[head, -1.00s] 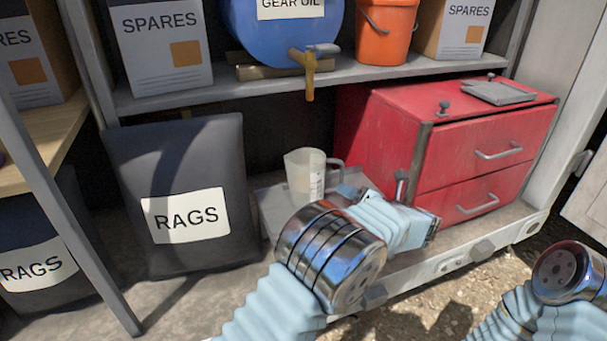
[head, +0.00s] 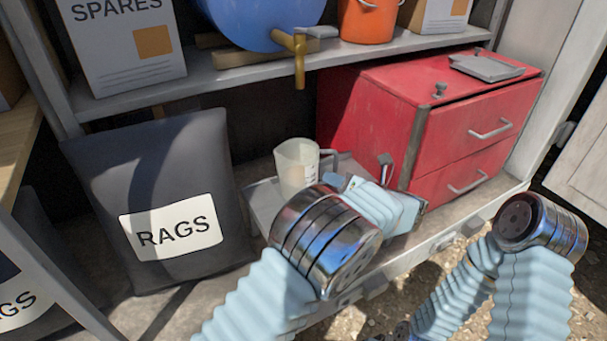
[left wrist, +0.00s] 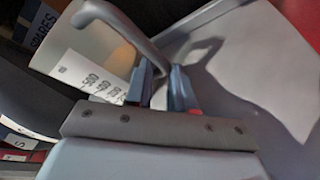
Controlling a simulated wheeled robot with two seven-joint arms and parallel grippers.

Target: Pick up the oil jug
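The oil jug (head: 295,166) is a pale translucent jug standing upright on a grey tray (head: 262,205) on the lower shelf. Its handle points right in the head view. My left gripper (head: 360,172) is at the handle side of the jug, partly hidden by my own wrist. In the left wrist view the jug (left wrist: 95,58) shows at upper left with a printed scale. There my left gripper's fingers (left wrist: 165,85) stand apart, with the lower part of the grey handle (left wrist: 125,32) reaching to the gap between them. Firm contact cannot be seen. My right gripper is out of view.
A black RAGS bag (head: 165,195) stands left of the tray. A red drawer chest (head: 440,125) stands close on the right. The upper shelf (head: 250,72) overhangs, with a blue drum (head: 255,20), its brass tap (head: 299,60) and an orange bucket (head: 365,20).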

